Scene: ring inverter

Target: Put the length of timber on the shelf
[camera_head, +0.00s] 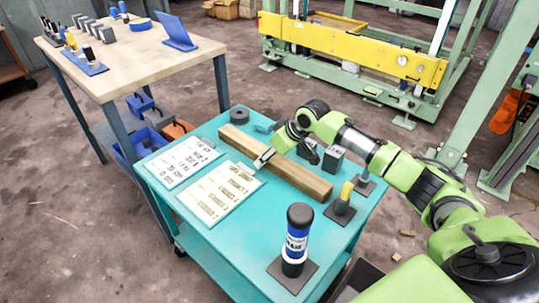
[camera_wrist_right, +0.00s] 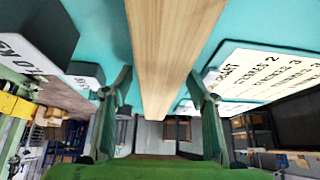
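The length of timber (camera_head: 305,182) is a long pale-brown beam lying flat across the teal cart top (camera_head: 222,262). It also runs down the middle of the right wrist view (camera_wrist_right: 168,55). My right gripper (camera_head: 279,150) reaches over the timber near its middle. In the wrist view its two green fingers (camera_wrist_right: 162,88) stand on either side of the timber, with narrow gaps, so it looks open around it. My left gripper is not in view. Racks with dark shelves (camera_wrist_right: 262,130) show in the wrist view's background; I cannot tell which shelf the task means.
Two printed sheets (camera_head: 220,193) lie left of the timber. A wooden workbench (camera_head: 120,58) and a green-yellow frame (camera_head: 350,48) stand behind.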

